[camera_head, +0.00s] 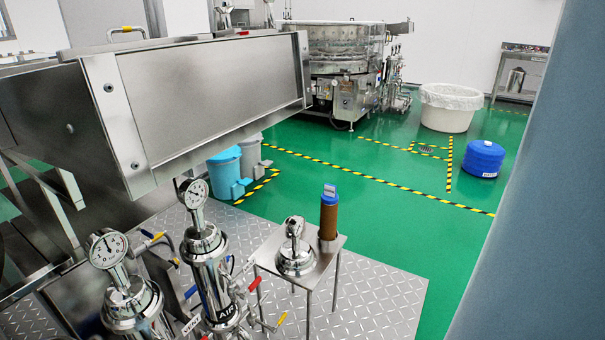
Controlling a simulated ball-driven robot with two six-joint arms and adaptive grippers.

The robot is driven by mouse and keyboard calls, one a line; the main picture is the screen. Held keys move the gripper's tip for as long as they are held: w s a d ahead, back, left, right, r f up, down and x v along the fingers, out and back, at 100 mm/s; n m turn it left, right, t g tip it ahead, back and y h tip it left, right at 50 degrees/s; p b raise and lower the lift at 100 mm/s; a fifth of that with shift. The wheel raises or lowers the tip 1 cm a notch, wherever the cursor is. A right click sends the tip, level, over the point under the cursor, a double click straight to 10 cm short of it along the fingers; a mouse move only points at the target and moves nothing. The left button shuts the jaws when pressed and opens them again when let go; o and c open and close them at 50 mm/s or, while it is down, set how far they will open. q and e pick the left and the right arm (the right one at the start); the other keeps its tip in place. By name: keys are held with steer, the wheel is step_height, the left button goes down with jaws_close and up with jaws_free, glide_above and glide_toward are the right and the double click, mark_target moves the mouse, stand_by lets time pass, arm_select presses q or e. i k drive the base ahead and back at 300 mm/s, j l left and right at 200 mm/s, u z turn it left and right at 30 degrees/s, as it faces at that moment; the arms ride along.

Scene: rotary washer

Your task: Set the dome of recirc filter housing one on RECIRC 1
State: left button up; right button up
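A shiny steel dome (295,259) with an upright fitting on top sits on a small steel stand (325,266). A brown cylindrical cartridge (328,219) with a blue cap stands upright beside it, at the stand's back right. Two steel filter housings are at the lower left: one (207,272) with a label reading AIR at its lower part, and one (133,305) nearer, cut off by the bottom edge. Both have a domed top and a dial gauge. I cannot read a RECIRC 1 label anywhere. Neither of my grippers is in view.
A large steel box-shaped machine (210,100) overhangs the left side. Red and yellow valve handles (254,284) stick out by the housings. Checker-plate floor (375,300) surrounds the stand. Blue and grey bins (226,172), a white tub (447,108) and a blue drum (480,159) stand farther back.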

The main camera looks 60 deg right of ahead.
mark_target(295, 258)
steer(key=z, duration=1.8)
steer(key=l+u, duration=0.1)
steer(key=u, duration=0.7)
steer(key=i+l+u, duration=0.15)
steer(key=l+u, duration=0.2)
steer(key=i+l+u, duration=0.1)
steer(key=l+u, duration=0.55)
steer(key=l, duration=0.15)
